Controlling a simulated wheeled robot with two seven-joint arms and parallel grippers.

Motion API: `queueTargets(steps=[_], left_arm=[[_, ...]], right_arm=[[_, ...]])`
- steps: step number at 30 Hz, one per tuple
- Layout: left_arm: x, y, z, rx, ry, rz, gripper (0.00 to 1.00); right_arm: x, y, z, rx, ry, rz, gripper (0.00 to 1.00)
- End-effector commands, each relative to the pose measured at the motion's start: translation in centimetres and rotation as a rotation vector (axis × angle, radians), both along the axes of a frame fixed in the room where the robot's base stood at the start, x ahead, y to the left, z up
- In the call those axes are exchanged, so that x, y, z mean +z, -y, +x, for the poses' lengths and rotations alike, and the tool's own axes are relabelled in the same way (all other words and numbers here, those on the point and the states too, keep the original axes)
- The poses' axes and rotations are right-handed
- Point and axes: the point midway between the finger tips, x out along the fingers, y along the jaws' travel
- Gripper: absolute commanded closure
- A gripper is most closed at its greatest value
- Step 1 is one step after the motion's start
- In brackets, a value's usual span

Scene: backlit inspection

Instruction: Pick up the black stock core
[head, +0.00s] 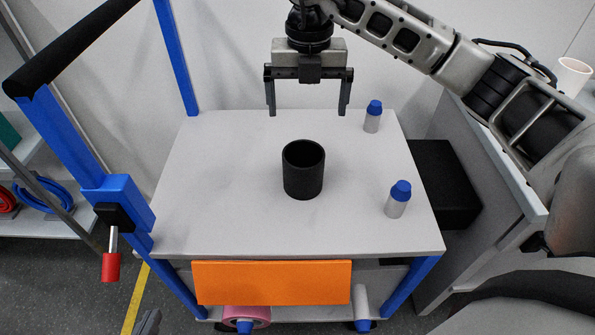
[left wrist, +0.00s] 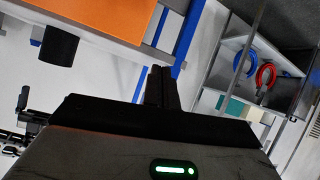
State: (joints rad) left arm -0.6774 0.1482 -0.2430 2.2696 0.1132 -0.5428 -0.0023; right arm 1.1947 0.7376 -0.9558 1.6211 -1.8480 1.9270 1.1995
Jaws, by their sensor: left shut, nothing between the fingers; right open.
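The black stock core (head: 303,170) is a short, open-topped black cylinder. It stands upright near the middle of the grey cart top (head: 215,205) in the head view. My right gripper (head: 308,112) is open and empty behind and above the core, fingers pointing down and apart from it. My left gripper (left wrist: 161,88) is shut and empty in the left wrist view, away from the cart top. A dark cylinder also shows at the upper left of the left wrist view; I cannot tell whether it is the core.
Two blue-capped bottles, one at the back (head: 373,116) and one at the front (head: 398,199), stand right of the core. An orange panel (head: 272,283) hangs on the cart's front. A blue frame post (head: 176,60) rises behind. The cart top left of the core is clear.

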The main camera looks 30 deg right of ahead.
Motion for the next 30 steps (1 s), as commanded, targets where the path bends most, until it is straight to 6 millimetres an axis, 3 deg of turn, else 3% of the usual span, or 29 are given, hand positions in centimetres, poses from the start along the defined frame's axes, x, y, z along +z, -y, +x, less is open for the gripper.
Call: queueTargets(steps=[12, 23, 30], left_arm=[[-2.4, 0.1, -0.5, -0.017, -0.046, 0.007, 1.00], [-3.1, 0.3, 0.1, -0.022, -0.051, 0.006, 1.00], [-4.1, 0.5, -0.1, -0.027, -0.071, 0.000, 1.00]], right_arm=[[-8.4, 0.0, -0.1, 0.001, -0.005, 0.001, 0.00], [-11.1, -0.2, 0.0, 0.003, -0.002, 0.002, 0.00], [-14.6, -0.5, 0.2, 0.001, -0.004, 0.001, 0.00]])
